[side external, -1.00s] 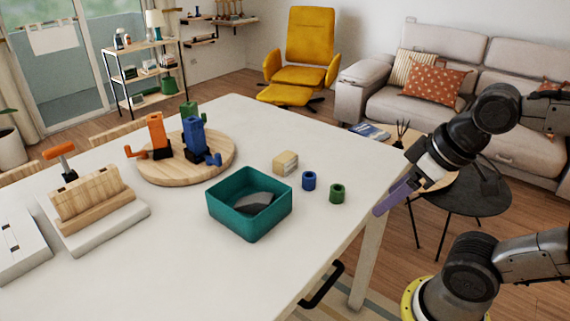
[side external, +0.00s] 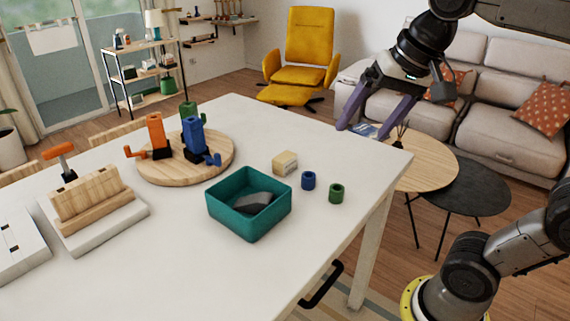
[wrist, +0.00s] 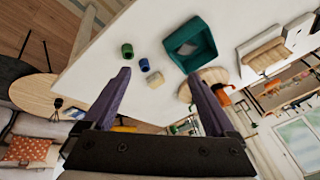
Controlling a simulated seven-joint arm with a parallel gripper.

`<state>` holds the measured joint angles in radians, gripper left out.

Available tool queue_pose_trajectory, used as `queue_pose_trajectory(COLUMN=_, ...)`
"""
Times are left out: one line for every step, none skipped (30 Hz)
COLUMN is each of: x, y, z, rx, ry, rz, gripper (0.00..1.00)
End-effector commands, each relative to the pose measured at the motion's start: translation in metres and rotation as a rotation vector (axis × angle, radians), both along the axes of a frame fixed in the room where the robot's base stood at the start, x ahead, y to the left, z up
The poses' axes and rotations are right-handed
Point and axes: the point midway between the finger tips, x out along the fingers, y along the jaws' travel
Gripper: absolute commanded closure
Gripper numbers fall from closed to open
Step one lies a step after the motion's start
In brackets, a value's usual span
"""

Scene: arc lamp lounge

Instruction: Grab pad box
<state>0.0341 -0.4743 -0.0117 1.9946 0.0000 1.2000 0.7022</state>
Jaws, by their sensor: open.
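A small cream box (side external: 285,162), which fits the pad box, sits on the white table near its right side. It also shows in the wrist view (wrist: 155,79), between my fingertips in the picture but farther away. My gripper (side external: 364,130) has purple fingers spread apart with nothing between them. It is raised beyond the table's far right edge, up and to the right of the cream box and clear of it. In the wrist view, the gripper (wrist: 160,74) is open too.
A teal open bin (side external: 250,205) holding a dark grey piece stands in front of the cream box. A blue ring (side external: 309,180) and green ring (side external: 337,193) stand to the right. A round wooden board (side external: 220,163) with coloured clamps is behind left.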

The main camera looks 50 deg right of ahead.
Motion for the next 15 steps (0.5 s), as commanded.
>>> queue_pose_trajectory(x=0.021, y=-0.004, z=0.011, rx=0.025, ry=0.019, rz=-0.067, gripper=0.09)
queue_pose_trajectory(x=0.031, y=-0.006, z=0.017, rx=0.041, ry=0.030, rz=-0.108, gripper=0.09)
queue_pose_trajectory(x=0.046, y=-0.009, z=0.024, rx=0.061, ry=0.043, rz=-0.163, gripper=0.09)
queue_pose_trajectory(x=0.057, y=-0.012, z=0.028, rx=0.075, ry=0.051, rz=-0.202, gripper=0.09)
queue_pose_trajectory(x=0.068, y=-0.015, z=0.032, rx=0.088, ry=0.063, rz=-0.240, gripper=0.09)
queue_pose_trajectory(x=0.083, y=-0.019, z=0.035, rx=0.105, ry=0.076, rz=-0.291, gripper=0.09)
queue_pose_trajectory(x=0.094, y=-0.022, z=0.037, rx=0.116, ry=0.085, rz=-0.327, gripper=0.09)
queue_pose_trajectory(x=0.105, y=-0.025, z=0.039, rx=0.127, ry=0.096, rz=-0.362, gripper=0.09)
queue_pose_trajectory(x=0.121, y=-0.030, z=0.039, rx=0.140, ry=0.111, rz=-0.408, gripper=0.09)
queue_pose_trajectory(x=0.132, y=-0.034, z=0.039, rx=0.149, ry=0.120, rz=-0.441, gripper=0.09)
queue_pose_trajectory(x=0.143, y=-0.037, z=0.037, rx=0.157, ry=0.131, rz=-0.473, gripper=0.09)
queue_pose_trajectory(x=0.157, y=-0.043, z=0.035, rx=0.167, ry=0.146, rz=-0.514, gripper=0.09)
queue_pose_trajectory(x=0.168, y=-0.048, z=0.032, rx=0.174, ry=0.156, rz=-0.543, gripper=0.09)
queue_pose_trajectory(x=0.179, y=-0.052, z=0.028, rx=0.180, ry=0.168, rz=-0.572, gripper=0.09)
queue_pose_trajectory(x=0.193, y=-0.058, z=0.023, rx=0.188, ry=0.181, rz=-0.608, gripper=0.09)
